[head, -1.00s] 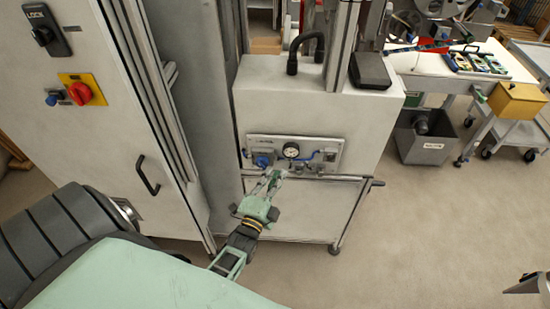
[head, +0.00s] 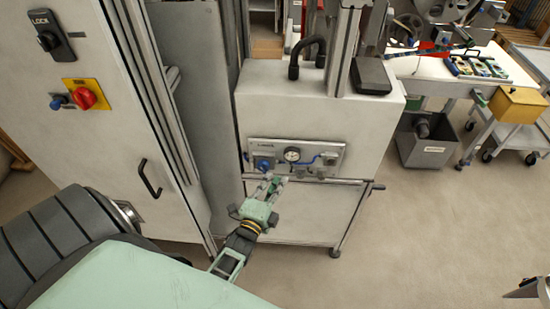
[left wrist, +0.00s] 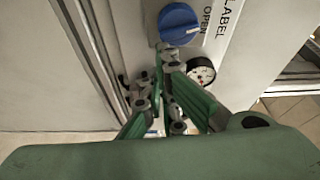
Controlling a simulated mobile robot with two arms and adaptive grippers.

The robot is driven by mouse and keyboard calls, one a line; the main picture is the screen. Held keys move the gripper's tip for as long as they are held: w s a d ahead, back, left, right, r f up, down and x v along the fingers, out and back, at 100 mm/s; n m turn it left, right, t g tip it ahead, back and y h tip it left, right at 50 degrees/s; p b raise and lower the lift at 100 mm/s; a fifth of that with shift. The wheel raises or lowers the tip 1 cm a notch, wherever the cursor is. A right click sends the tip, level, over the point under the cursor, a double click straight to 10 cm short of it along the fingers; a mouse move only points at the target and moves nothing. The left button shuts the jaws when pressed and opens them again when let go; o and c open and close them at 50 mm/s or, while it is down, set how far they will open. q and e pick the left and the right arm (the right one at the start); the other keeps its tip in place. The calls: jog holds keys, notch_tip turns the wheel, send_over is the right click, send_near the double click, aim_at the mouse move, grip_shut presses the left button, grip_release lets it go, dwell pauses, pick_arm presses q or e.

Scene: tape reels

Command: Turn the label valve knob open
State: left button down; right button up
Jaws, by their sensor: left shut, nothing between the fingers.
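The blue label valve knob (head: 263,163) is at the left of a grey valve panel (head: 330,147) on the front of a pale cabinet. In the left wrist view the round blue knob (left wrist: 178,22) shows at the top, beside the printed words LABEL and OPEN, with a pale mark toward its lower right edge. My left gripper (head: 272,179) is just below the knob in the head view. In the left wrist view its fingertips (left wrist: 158,68) are shut and empty, close to the knob's lower edge; I cannot tell whether they touch.
A pressure gauge (head: 292,154) sits right of the knob. A rail (head: 345,181) runs below the panel. A tall cabinet with a red switch (head: 83,96) stands to the left. A grey bin (head: 425,142) is at right. The floor at lower right is mostly open.

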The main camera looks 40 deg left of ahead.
pick_arm(q)
jog(key=shift+s+a+f+m+g, duration=0.1)
jog(key=shift+f+m+g, duration=0.2)
jog(key=shift+m, duration=0.4)
dwell(0.7)
dwell(0.5)
